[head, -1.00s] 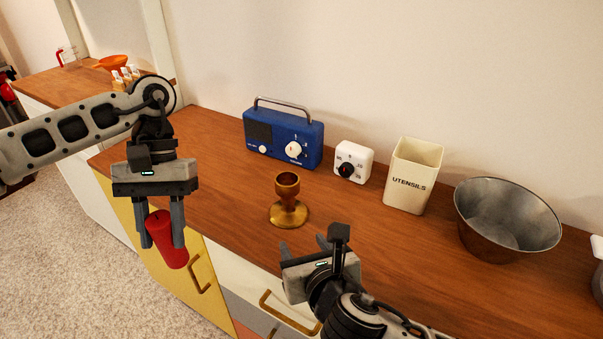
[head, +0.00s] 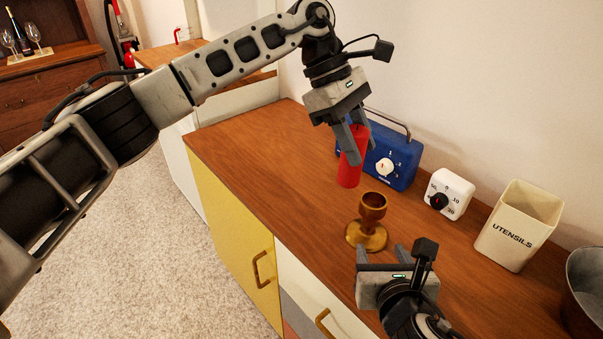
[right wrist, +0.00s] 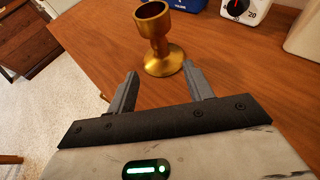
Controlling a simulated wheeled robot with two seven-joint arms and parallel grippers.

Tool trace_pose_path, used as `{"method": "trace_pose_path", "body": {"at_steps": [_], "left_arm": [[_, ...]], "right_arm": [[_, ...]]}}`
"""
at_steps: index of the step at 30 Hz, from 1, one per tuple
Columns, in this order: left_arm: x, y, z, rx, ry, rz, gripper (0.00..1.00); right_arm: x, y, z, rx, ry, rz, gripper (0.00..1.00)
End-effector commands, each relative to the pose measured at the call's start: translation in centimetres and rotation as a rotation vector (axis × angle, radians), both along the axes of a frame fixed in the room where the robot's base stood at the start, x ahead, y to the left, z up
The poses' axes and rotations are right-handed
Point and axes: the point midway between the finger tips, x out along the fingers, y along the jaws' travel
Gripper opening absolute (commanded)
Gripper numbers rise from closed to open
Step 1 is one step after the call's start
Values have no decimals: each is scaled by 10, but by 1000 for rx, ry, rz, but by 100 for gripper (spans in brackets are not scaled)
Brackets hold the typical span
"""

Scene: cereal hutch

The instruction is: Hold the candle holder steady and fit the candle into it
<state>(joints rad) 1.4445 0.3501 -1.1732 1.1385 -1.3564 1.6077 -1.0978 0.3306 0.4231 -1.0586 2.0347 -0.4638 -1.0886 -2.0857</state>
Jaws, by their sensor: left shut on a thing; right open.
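The red candle (head: 351,160) is held in my left gripper (head: 349,138), which is shut on it. It hangs slightly tilted above the counter, up and to the left of the holder in the head view. The brass candle holder (head: 371,214) stands upright on the counter, its cup open at the top and empty. It also shows in the right wrist view (right wrist: 157,38). My right gripper (head: 389,254) is open and empty, just in front of the holder. In the right wrist view its two fingers (right wrist: 160,88) point toward the holder's base without touching it.
A blue radio (head: 393,160) stands behind the candle. A white timer (head: 448,194), a cream utensils box (head: 518,226) and a metal bowl (head: 588,290) stand to the right. The wooden counter (head: 262,162) is clear on the left.

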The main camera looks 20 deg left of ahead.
Motion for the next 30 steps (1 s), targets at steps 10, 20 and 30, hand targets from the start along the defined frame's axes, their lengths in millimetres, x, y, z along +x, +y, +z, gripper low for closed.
{"method": "trace_pose_path", "body": {"at_steps": [10,20,30], "left_arm": [[24,-47,38,2,0,399,10],[25,-49,40,2,2,422,10],[25,-48,40,4,3,420,10]], "right_arm": [[0,0,0,0,0,0,51],[35,9,-14,-1,-1,-3,51],[89,23,-38,1,1,-2,51]]}}
